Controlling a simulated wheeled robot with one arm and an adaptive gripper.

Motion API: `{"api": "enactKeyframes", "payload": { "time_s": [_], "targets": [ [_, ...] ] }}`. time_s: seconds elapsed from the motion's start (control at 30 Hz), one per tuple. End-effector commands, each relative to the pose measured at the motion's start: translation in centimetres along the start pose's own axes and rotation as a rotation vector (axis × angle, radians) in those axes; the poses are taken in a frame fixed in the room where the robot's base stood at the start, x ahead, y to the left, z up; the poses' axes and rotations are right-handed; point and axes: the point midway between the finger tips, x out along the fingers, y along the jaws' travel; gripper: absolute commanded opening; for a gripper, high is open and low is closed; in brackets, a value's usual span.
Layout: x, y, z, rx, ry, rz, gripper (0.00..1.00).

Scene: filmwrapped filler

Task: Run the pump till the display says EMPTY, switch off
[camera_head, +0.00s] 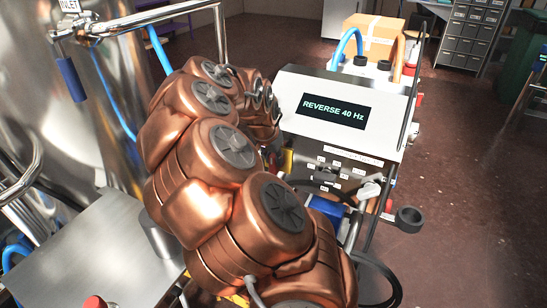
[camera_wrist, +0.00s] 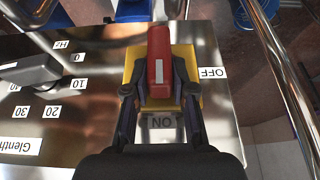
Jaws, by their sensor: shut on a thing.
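The pump's display (camera_head: 334,111) reads "REVERSE 40 Hz" on the white-topped pump unit (camera_head: 392,99). In the wrist view, a red switch handle (camera_wrist: 159,62) stands on a yellow plate (camera_wrist: 184,62). The handle runs up and down the picture, in line with the ON label (camera_wrist: 162,122) below it. The OFF label (camera_wrist: 212,73) is to the right. My gripper (camera_wrist: 160,92) is shut on the red handle, one finger on each side. In the head view my copper arm hides my gripper and the switch.
A dark speed knob (camera_wrist: 30,72) with a Hz scale is left of the switch. Metal rails (camera_wrist: 285,75) run along the right. A steel tank (camera_head: 105,90) stands at left in the head view, a cardboard box (camera_head: 375,32) behind the pump. The floor at right is mostly clear.

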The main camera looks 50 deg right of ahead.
Motion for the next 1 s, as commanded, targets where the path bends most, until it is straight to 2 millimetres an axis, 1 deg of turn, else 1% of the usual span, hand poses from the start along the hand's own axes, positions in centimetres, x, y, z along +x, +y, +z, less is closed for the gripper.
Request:
{"api": "enactKeyframes", "payload": {
  "time_s": [0.17,0.5,0.8,0.83,1.0],
  "targets": [
    [-0.12,-0.01,-0.07,-0.007,-0.001,0.012,0.00],
    [-0.07,-0.46,-0.10,-0.051,0.001,0.113,0.00],
    [0.06,-0.44,-0.05,-0.050,0.002,0.117,0.00],
    [0.05,-0.44,-0.05,-0.050,0.002,0.117,0.27],
    [0.05,-0.43,-0.04,-0.050,0.001,0.117,0.45]
  ]
}}
